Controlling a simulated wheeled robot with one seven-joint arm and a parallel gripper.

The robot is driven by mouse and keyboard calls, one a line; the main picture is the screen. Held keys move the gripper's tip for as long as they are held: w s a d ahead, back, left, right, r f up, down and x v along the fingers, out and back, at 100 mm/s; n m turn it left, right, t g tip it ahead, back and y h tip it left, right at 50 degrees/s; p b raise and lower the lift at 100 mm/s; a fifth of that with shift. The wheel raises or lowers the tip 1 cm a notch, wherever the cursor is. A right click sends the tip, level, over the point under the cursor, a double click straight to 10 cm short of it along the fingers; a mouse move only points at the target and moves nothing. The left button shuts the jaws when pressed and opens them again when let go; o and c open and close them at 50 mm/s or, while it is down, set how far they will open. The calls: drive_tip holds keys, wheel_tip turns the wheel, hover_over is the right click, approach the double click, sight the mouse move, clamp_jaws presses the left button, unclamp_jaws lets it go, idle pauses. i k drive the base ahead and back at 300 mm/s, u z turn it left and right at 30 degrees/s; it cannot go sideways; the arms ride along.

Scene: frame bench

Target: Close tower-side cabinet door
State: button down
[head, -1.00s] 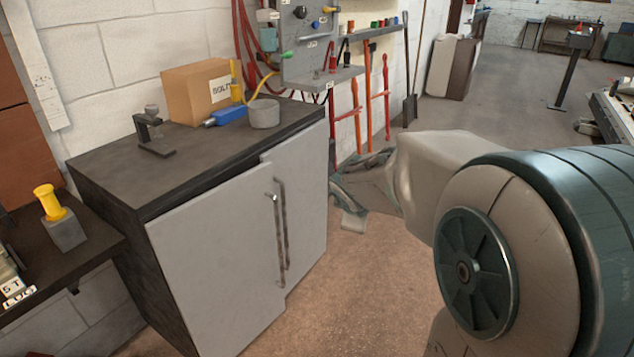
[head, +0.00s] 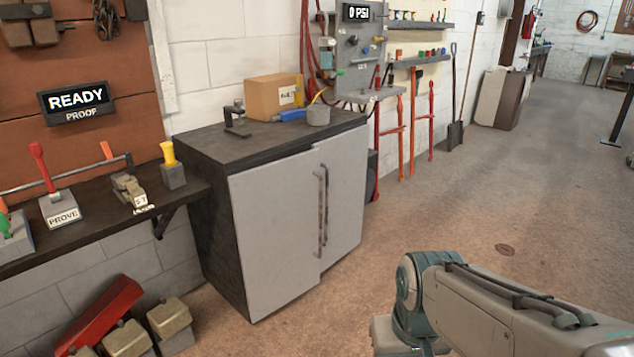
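A grey two-door cabinet with a dark top (head: 215,146) stands against the wall in the head view. Its left door (head: 270,235) stands slightly forward of the right door, with a small step at their meeting edges, so it looks a little ajar. Its right door (head: 345,200) looks flush with the cabinet front. Each door has a long vertical bar handle near the middle. I cannot tell from the labels which door is the tower-side one. My arm shows at the lower right, clear of the cabinet. My gripper is out of view.
A cardboard box (head: 272,97), a clamp (head: 236,120) and a grey cup (head: 317,115) sit on the cabinet. A dark shelf (head: 95,212) with levers adjoins it on the left. A red box (head: 98,318) lies below. Floor (head: 350,290) before the cabinet is open.

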sight(276, 206)
drive_tip(key=u, duration=1)
drive_tip(key=i, duration=1)
drive_tip(key=z, duration=0.65)
drive_tip(key=i, duration=0.75)
drive_tip(key=z, duration=0.7)
